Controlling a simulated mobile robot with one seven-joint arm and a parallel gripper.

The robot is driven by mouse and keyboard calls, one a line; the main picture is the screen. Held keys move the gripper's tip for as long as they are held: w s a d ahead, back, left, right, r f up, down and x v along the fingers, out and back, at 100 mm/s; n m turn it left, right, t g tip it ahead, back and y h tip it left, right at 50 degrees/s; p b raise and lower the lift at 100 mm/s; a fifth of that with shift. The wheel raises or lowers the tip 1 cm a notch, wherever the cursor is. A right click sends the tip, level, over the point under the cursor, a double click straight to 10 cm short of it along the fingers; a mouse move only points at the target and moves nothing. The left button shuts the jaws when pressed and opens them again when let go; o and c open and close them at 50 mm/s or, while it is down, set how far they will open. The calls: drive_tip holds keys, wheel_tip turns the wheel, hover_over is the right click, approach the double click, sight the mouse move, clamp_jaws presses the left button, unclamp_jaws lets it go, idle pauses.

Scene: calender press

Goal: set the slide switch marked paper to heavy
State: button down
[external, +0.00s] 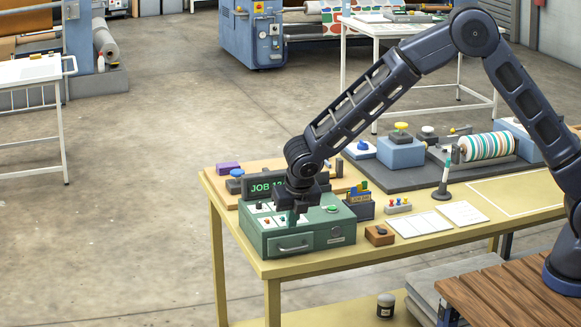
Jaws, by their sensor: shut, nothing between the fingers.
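A green control box (331,237) sits at the near left corner of the yellow table. Its sloped top has white plates with small red controls (267,221) on the left and a green button (331,209) on the right. The slide switch marked paper cannot be picked out, as labels are too small to read and my gripper covers part of the top. My gripper (294,217) points down over the middle of the box top, shut and empty. Whether its tips touch the panel cannot be told.
A dark display reading JOB (262,187) stands behind the box, partly hidden by my arm. To the right are a blue card holder (359,207), a small brown block with a knob (379,235) and white sheets (420,223). A striped roller (488,147) lies farther back.

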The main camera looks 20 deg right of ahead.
sight(283, 218)
drive_tip(key=shift+w+f, duration=0.2)
drive_tip(key=shift+w, duration=0.85)
drive_tip(key=shift+w+f, duration=0.15)
drive_tip(key=shift+w, duration=0.9)
